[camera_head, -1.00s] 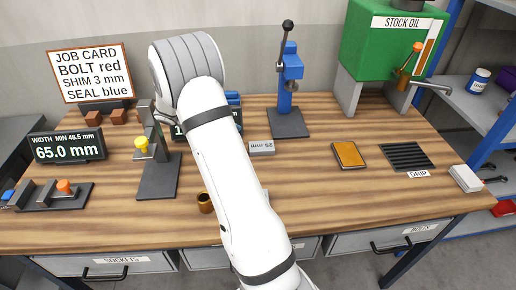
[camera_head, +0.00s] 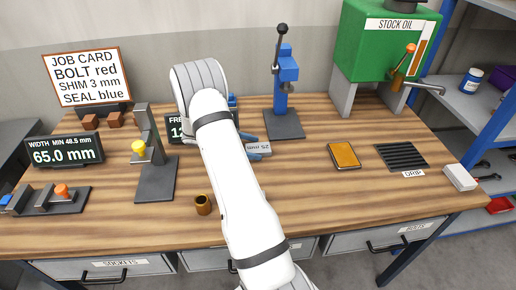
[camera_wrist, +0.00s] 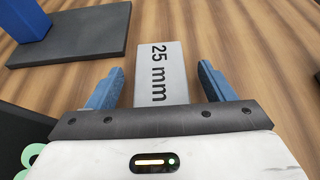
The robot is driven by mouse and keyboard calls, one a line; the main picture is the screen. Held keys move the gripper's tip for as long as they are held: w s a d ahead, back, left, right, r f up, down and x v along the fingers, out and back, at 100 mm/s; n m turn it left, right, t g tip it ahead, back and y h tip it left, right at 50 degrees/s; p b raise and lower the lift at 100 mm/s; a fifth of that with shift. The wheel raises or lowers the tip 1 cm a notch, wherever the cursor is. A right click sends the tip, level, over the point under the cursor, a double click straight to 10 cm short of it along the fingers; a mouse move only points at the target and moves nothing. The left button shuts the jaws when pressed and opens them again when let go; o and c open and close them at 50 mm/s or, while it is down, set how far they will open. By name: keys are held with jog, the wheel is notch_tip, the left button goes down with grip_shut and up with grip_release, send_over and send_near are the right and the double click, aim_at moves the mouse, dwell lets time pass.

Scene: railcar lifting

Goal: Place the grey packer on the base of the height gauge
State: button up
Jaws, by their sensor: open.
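The grey packer (camera_head: 257,148), marked "25 mm", lies on the bench just right of my arm. In the wrist view the packer (camera_wrist: 160,65) lies between the two blue fingers of my gripper (camera_wrist: 160,88), with a gap on each side. My gripper is open and does not hold it. In the head view my arm hides much of the gripper; its blue fingertips show beside the packer. The height gauge appears to be the dark stand with a yellow knob (camera_head: 138,147), left of my arm. Its flat dark base (camera_head: 156,187) is bare in front.
A blue press (camera_head: 284,125) stands behind the packer; its dark base also shows in the wrist view (camera_wrist: 75,40). A display (camera_head: 174,129) is partly hidden behind my arm. A brown cup (camera_head: 203,205) stands between gauge and arm. An orange-topped pad (camera_head: 344,155) lies to the right.

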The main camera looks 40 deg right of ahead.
jog(key=shift+s+d, duration=0.1)
jog(key=shift+d, duration=0.1)
jog(key=c, duration=1.2)
